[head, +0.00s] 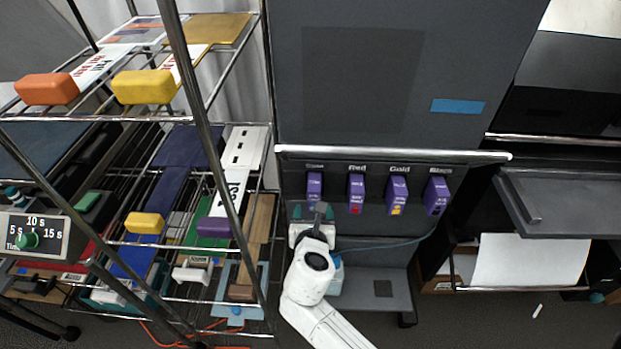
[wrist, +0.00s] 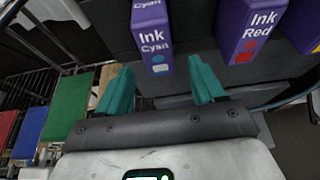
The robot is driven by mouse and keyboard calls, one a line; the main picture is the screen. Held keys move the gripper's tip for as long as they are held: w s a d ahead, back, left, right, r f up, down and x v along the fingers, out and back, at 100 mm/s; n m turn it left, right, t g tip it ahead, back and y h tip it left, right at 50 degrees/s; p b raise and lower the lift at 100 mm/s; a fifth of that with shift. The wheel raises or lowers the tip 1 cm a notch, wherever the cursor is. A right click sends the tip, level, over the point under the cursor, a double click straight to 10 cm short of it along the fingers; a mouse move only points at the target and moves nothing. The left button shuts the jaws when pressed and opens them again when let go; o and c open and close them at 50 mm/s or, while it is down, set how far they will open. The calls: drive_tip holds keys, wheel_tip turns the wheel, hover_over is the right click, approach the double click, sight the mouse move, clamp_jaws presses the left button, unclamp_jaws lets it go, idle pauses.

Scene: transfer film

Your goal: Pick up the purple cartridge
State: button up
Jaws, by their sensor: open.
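Several purple ink cartridges hang in a row on the dark machine front. The cyan cartridge (head: 314,187) is leftmost, then red (head: 356,193), gold (head: 397,195) and black (head: 436,195). In the wrist view the cyan cartridge (wrist: 152,30) reads "Ink Cyan" and lies ahead, between the directions of the two fingers. The red cartridge (wrist: 248,32) shows to its right. My gripper (head: 313,211) is just below the cyan cartridge in the head view. Its teal fingers (wrist: 161,80) are open and empty; no contact with the cartridge shows.
A wire rack (head: 205,122) with coloured boards and handles stands at the left. A metal rail (head: 395,154) runs above the cartridges. A cable (head: 390,245) loops below them. A dark shelf (head: 560,205) juts out at the right.

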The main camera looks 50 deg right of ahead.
sight(315, 178)
drive_tip(key=shift+x, duration=3.35)
drive_tip(key=shift+r, duration=0.25)
drive_tip(key=shift+c, duration=0.4)
drive_tip(key=shift+w, duration=0.1)
clamp_jaws()
